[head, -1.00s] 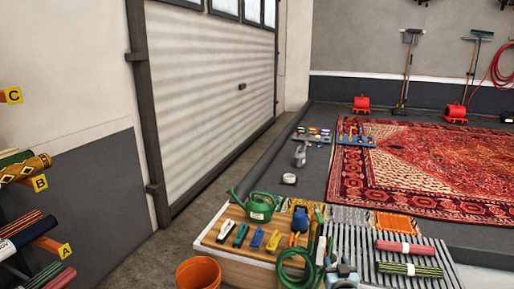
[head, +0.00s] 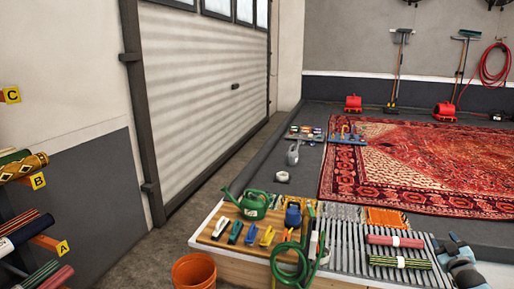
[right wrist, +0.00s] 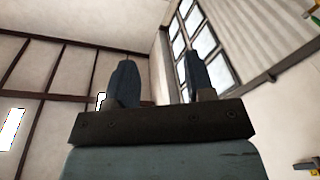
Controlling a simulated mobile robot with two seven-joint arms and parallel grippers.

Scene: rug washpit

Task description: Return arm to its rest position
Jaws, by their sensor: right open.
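My right arm (head: 460,258) shows at the lower right edge of the head view, beside the right end of the slatted bench top. Its fingertips are not clear there. In the right wrist view my right gripper (right wrist: 157,62) points up toward the ceiling, its two fingers spread apart with nothing between them. My left gripper is in neither view.
The bench holds a green watering can (head: 252,204), several small tools, a green hose (head: 290,262) and rolled rugs (head: 396,241). An orange bucket (head: 194,272) stands at its left. Rack rolls (head: 24,232) are far left. A red rug (head: 420,165) lies behind.

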